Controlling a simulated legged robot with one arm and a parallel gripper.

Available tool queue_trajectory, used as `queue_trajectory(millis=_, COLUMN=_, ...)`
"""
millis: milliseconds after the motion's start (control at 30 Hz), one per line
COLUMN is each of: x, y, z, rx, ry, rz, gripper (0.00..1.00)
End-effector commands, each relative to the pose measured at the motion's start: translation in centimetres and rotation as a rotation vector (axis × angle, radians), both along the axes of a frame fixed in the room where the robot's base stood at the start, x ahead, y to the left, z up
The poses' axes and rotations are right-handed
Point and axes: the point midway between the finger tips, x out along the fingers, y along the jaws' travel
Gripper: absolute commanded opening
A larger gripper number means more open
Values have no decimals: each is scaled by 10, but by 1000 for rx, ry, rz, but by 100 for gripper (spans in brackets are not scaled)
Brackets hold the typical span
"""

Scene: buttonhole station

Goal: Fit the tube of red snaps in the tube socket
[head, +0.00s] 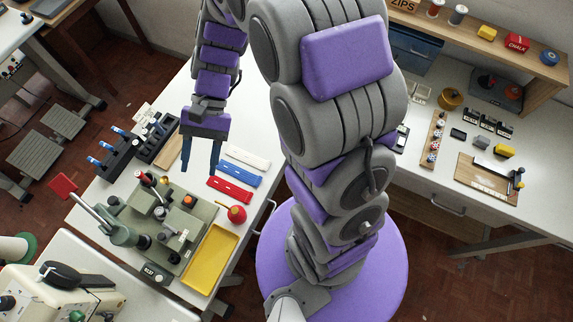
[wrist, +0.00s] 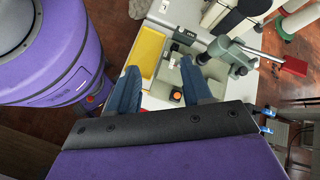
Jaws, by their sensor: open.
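My gripper (head: 200,170) hangs over the left table with its two blue fingers apart and nothing between them. In the wrist view the open fingers (wrist: 160,75) point toward the grey-green press. The press (head: 165,255) has a red-ended lever (head: 62,186) and an orange knob (head: 188,200). A small red-topped piece (head: 148,179) stands at the press's back edge, left of my fingers. It may be the tube of red snaps, but it is too small to tell. I cannot pick out the tube socket for certain.
White (head: 248,158), blue (head: 238,173) and red (head: 230,189) strips lie right of my gripper. A red round pincushion (head: 236,213) and a yellow tray (head: 210,258) are nearer. A black rack with blue-handled pieces (head: 118,152) stands left. Another bench (head: 440,165) is at right.

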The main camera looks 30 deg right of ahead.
Motion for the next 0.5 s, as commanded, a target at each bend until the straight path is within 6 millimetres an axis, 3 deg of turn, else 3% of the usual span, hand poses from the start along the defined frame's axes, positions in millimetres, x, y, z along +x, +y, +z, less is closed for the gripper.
queue_trajectory(millis=200, x=-44, y=-32, z=24, rx=-132, ry=-163, rz=131, gripper=50)
queue_trajectory(millis=500, x=-100, y=-83, z=43, rx=-318, ry=-361, rz=294, gripper=50)
